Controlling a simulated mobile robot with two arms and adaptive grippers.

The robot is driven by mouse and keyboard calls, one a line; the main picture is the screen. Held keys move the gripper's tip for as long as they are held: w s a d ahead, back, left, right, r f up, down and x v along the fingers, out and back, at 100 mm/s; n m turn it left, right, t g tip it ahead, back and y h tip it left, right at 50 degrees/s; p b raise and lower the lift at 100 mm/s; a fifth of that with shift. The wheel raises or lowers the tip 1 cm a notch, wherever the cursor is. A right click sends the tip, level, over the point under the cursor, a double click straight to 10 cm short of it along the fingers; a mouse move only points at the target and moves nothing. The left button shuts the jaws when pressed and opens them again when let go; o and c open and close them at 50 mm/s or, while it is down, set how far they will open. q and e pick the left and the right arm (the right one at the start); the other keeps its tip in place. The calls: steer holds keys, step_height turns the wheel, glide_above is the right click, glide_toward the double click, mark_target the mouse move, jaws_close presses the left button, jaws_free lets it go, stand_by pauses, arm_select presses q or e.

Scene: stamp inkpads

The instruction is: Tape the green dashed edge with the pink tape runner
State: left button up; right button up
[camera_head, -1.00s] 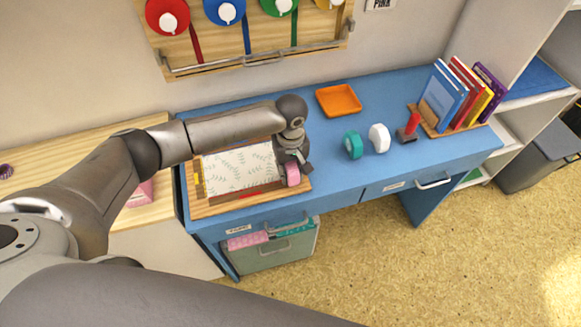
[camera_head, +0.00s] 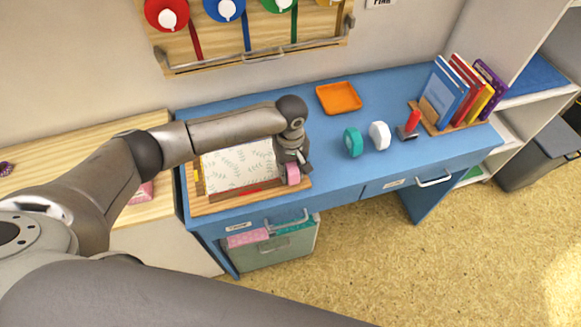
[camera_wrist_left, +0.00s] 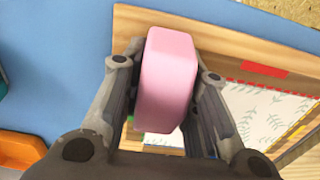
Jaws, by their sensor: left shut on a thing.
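My left gripper (camera_head: 291,165) is shut on the pink tape runner (camera_head: 292,174), at the right end of the wooden board on the desk. In the left wrist view the pink tape runner (camera_wrist_left: 167,78) sits between the two fingers. The patterned paper (camera_head: 238,168) lies in the wooden board (camera_head: 222,205). A red mark (camera_wrist_left: 263,69) and red dashes show along one edge, and a yellow mark (camera_head: 199,180) at the left. A bit of green shows beneath the runner in the wrist view; the green dashed edge is mostly hidden by gripper and runner. My right gripper is not in view.
A teal tape runner (camera_head: 353,142) and a white one (camera_head: 380,135) stand to the right, beside a red-handled stamp (camera_head: 410,125). An orange tray (camera_head: 339,98) lies behind. Books (camera_head: 460,92) stand at the desk's right end.

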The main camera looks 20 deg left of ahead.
arm_select(q)
steer(key=shift+f, duration=0.15)
steer(key=shift+w+a, duration=0.55)
steer(key=shift+w, duration=0.25)
steer(key=shift+w+a, duration=0.5)
steer(key=shift+w, duration=0.3)
steer(key=shift+w+a, duration=0.1)
